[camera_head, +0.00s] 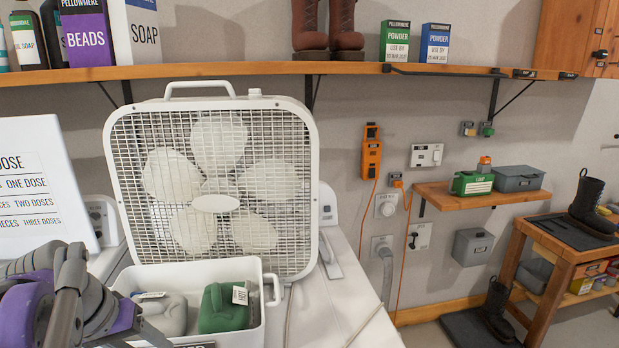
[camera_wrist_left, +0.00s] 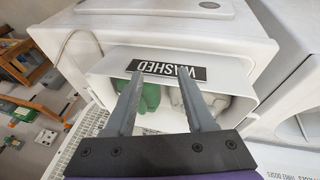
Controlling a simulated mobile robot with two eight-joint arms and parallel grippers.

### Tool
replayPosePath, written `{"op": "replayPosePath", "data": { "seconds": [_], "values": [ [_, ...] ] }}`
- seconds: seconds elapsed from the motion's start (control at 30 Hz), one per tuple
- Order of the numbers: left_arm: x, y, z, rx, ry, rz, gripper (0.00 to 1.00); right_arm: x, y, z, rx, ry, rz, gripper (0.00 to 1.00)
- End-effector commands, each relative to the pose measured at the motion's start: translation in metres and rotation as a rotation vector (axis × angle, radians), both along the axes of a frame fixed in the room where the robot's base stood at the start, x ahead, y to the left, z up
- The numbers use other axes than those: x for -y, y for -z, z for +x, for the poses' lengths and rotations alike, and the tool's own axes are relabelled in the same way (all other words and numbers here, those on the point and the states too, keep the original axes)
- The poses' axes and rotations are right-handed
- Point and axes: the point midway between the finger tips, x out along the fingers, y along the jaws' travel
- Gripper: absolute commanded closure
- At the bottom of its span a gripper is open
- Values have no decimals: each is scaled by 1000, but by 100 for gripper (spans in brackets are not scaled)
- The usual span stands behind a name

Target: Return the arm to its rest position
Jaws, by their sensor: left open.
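My left arm (camera_head: 70,300), grey and purple, comes in at the lower left of the head view, just left of a white bin (camera_head: 238,268). My right gripper is not in view.
A white box fan (camera_head: 215,190) stands right behind the bin on a white surface (camera_head: 350,310). A dose sign (camera_head: 30,190) stands at the left. A wooden shelf (camera_head: 250,69) with bottles, boots and boxes runs above. Floor shows at the lower right.

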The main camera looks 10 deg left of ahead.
Motion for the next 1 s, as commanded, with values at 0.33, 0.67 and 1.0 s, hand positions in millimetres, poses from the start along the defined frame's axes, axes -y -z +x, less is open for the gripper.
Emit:
{"op": "replayPosePath", "data": {
  "seconds": [0.33,0.67,1.0],
  "values": [
    [107,122,-54,36,238,199,46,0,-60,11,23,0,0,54],
    [133,166,-85,90,317,267,46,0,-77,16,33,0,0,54],
    [133,166,-85,90,317,267,46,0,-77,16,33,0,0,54]
  ]
}}
